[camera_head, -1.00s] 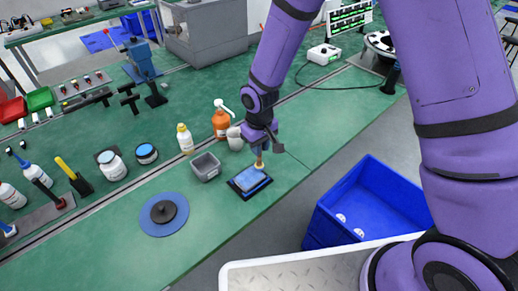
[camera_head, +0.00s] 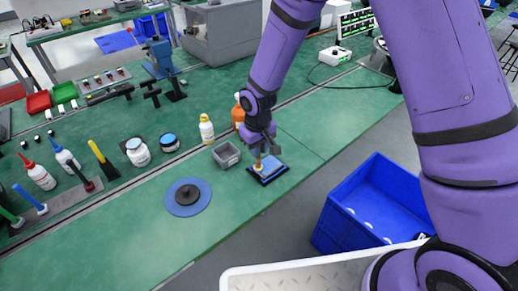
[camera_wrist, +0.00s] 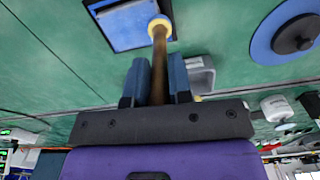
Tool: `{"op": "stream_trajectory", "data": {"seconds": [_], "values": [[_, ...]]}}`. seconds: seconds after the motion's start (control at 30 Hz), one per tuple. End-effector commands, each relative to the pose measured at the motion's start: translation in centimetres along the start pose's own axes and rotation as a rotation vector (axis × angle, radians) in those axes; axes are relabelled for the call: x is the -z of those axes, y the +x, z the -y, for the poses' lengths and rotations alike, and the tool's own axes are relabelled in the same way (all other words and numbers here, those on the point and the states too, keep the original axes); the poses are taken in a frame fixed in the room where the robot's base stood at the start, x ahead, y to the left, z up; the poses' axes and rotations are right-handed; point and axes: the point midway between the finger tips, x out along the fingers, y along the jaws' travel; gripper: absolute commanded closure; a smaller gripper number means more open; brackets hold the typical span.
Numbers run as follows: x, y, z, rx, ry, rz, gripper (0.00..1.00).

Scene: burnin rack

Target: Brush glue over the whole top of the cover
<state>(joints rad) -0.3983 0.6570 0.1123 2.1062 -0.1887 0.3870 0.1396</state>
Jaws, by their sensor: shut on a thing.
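The cover (camera_head: 276,168) is a flat blue rectangle on a dark base on the green bench. In the wrist view the cover (camera_wrist: 125,32) is at the top, with a paler grey-white patch in its upper part. My gripper (camera_head: 263,148) is above the cover, shut on a brush. The brush has a brown handle (camera_wrist: 160,62) between the dark blue fingers and a pale yellow head (camera_wrist: 159,24). The head is at the cover's edge in the wrist view, over its left part in the head view. Whether it touches is unclear.
A grey open box (camera_head: 227,156) stands just left of the cover. A blue disc (camera_head: 178,207) with a dark knob lies farther left. A blue crate (camera_head: 345,225) is off the bench's front edge.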

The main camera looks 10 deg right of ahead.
Motion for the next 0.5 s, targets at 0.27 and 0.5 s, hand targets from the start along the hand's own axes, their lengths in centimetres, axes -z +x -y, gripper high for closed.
{"op": "stream_trajectory", "data": {"seconds": [0.27,0.5], "values": [[0.4,-2.6,0.0,0.000,0.004,-0.003,1.00],[0.6,-4.7,-0.1,0.000,0.004,-0.002,1.00]]}}
